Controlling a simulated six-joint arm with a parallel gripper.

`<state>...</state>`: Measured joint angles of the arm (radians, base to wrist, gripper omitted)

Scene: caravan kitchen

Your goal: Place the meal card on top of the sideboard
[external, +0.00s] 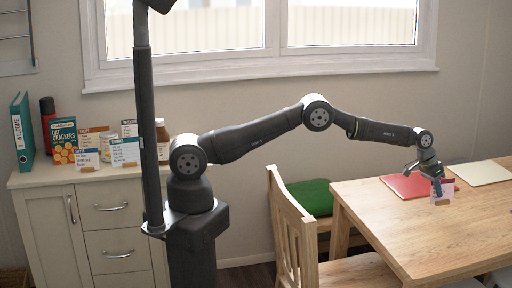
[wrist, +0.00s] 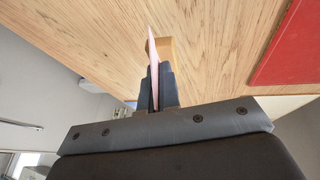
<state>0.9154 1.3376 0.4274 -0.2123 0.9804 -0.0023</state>
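I cannot tell whether the foot touches the table. The sideboard (external: 45,181) is a cream cabinet at the left, behind my base.
The sideboard top holds a teal binder (external: 22,130), a cracker box (external: 64,140), a brown bottle (external: 162,140) and several standing cards. The wooden table (external: 400,225) carries a red mat (external: 405,186) and a cream mat (external: 483,173). A wooden chair (external: 290,235) stands between table and sideboard.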

